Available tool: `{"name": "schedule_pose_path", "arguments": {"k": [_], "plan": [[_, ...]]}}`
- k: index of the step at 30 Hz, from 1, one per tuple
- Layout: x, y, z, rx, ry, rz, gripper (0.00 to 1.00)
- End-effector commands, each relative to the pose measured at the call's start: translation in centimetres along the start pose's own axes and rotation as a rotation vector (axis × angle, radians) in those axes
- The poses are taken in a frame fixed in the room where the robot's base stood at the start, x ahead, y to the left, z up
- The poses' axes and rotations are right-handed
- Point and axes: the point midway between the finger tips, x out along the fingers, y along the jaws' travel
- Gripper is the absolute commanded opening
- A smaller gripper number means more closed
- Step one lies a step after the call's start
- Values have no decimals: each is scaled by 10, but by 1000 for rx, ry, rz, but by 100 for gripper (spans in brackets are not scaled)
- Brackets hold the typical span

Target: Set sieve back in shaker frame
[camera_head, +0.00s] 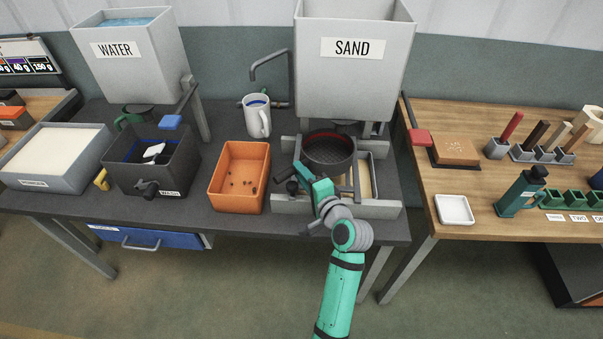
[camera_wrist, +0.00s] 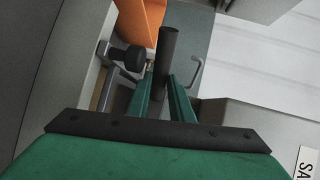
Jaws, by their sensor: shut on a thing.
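The sieve (camera_head: 330,152) is a round dark pan with a mesh bottom and a reddish inner rim. It is over the grey shaker frame (camera_head: 378,209), below the sand hopper. I cannot tell whether it rests on the frame or hangs just above it. My gripper (camera_head: 304,174) is at the sieve's front left. In the wrist view, its green fingers (camera_wrist: 163,98) are shut on the dark cylindrical sieve handle (camera_wrist: 168,58). The fingers hide part of the handle. A dark knob (camera_head: 292,187) is at the frame's left side, close to my gripper.
The sand hopper (camera_head: 355,85) stands close behind the sieve. An orange bin (camera_head: 239,148) is left of the frame, with a white mug (camera_head: 257,118) behind it. A dark wash tub (camera_head: 170,178) is farther left. A wooden table (camera_head: 455,186) stands to the right.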

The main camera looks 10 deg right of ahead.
Motion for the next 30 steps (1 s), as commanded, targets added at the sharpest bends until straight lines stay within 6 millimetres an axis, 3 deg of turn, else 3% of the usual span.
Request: {"name": "schedule_pose_path", "arguments": {"k": [22, 23, 24, 25, 30], "plan": [[4, 10, 4, -3, -5, -1, 0], [3, 11, 3, -1, -5, 1, 24], [3, 12, 2, -1, -3, 1, 34], [2, 12, 2, -1, -2, 1, 38], [2, 11, 0, 0, 1, 0, 38]]}}
